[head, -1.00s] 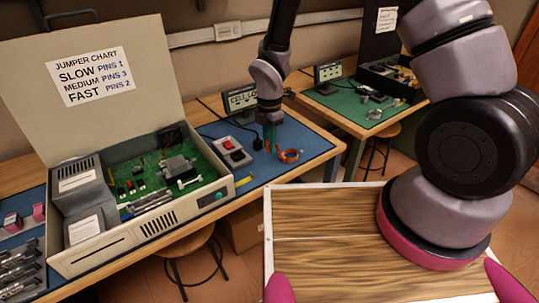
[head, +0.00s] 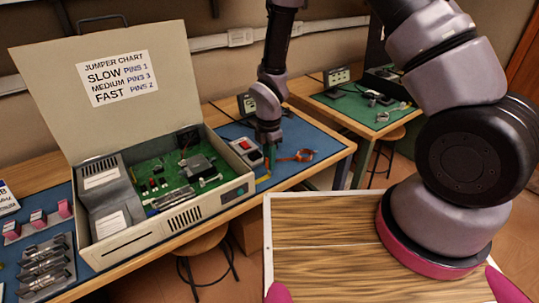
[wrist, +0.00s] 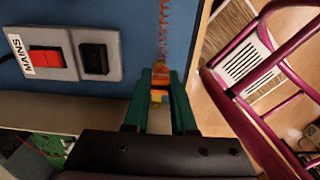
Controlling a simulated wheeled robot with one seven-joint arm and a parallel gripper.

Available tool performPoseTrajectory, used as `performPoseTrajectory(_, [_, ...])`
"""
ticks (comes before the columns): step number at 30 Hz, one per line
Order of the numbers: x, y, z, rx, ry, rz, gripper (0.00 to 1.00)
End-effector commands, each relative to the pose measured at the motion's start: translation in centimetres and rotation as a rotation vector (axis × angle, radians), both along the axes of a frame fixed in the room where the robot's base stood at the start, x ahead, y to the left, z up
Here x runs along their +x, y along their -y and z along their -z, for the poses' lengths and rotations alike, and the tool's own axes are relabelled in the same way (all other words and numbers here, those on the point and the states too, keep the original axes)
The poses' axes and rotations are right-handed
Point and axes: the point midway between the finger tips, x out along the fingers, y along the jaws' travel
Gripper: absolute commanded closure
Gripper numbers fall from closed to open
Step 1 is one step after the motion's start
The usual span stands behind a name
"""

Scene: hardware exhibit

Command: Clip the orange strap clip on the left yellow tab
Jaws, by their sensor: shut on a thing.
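My gripper (wrist: 160,88) has green fingers closed on the small orange strap clip (wrist: 159,94), seen between the fingertips in the wrist view. Its coiled orange cord (wrist: 163,35) runs up from it over the blue mat. In the head view my gripper (head: 267,165) is low at the front edge of the blue-matted bench, and the orange coil (head: 304,155) lies to its right. A yellow piece (head: 262,179) shows at the bench edge just under the gripper. Whether the clip touches it cannot be told. No other yellow tab is clear.
A mains switch box (wrist: 68,54) with a red rocker sits close left of the gripper. The open computer case (head: 160,205) stands further left on the bench. A stool (head: 200,250) is below the edge. A green-matted bench (head: 365,110) is behind right.

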Motion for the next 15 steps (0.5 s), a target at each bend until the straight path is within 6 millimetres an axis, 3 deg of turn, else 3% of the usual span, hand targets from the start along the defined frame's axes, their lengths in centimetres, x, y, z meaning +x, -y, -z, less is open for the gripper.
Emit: performPoseTrajectory(15, [-0.01, 0.0, 0.51, 0.0, 0.0, 0.0, 1.0])
